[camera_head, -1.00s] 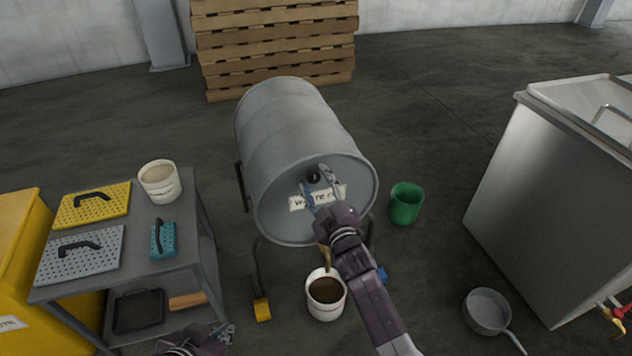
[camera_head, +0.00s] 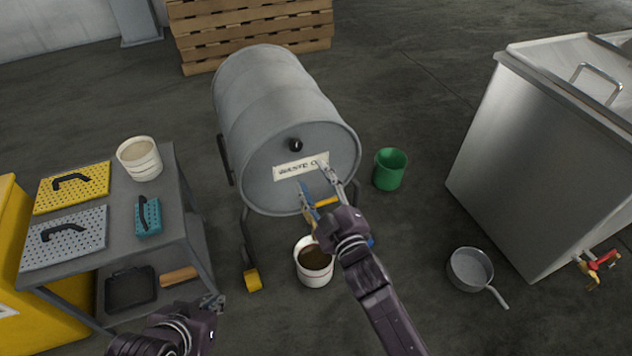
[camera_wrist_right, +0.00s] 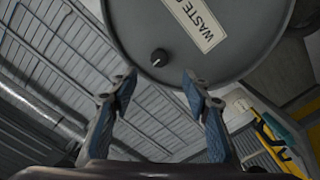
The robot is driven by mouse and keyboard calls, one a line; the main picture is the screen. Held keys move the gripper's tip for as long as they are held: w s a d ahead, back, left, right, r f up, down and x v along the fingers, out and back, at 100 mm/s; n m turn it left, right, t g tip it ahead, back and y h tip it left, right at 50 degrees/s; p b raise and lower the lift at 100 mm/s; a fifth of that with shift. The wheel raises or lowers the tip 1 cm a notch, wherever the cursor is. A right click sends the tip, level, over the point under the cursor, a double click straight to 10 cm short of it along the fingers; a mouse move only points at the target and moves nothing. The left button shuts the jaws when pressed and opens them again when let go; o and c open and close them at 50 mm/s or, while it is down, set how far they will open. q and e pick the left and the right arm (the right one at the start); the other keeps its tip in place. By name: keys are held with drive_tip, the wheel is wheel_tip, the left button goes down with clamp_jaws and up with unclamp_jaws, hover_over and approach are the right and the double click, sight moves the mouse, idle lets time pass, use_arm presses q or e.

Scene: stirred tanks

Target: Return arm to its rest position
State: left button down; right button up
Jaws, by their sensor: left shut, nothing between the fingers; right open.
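My right gripper (camera_head: 318,190) is open and empty in front of the grey waste drum (camera_head: 270,95), below its black knob (camera_head: 295,145) and label. In the right wrist view its two blue-padded fingers (camera_wrist_right: 160,85) stand apart, with the drum face (camera_wrist_right: 235,60) and knob beyond them. My left gripper (camera_head: 215,303) is shut and empty at the bottom left, beside the grey cart. A white bucket (camera_head: 314,275) with dark brown contents stands on the floor under the drum's front, partly beside my right arm.
The grey cart (camera_head: 120,238) at left carries perforated plates, a teal brush (camera_head: 148,215) and a white bucket (camera_head: 140,160). A green bucket (camera_head: 390,168) stands right of the drum. A saucepan (camera_head: 470,268) lies near the steel tank (camera_head: 530,150). Floor between drum and tank is mostly clear.

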drive_tip(key=shift+s+d, duration=0.1)
drive_tip(key=shift+s, duration=0.25)
drive_tip(key=shift+d, duration=0.1)
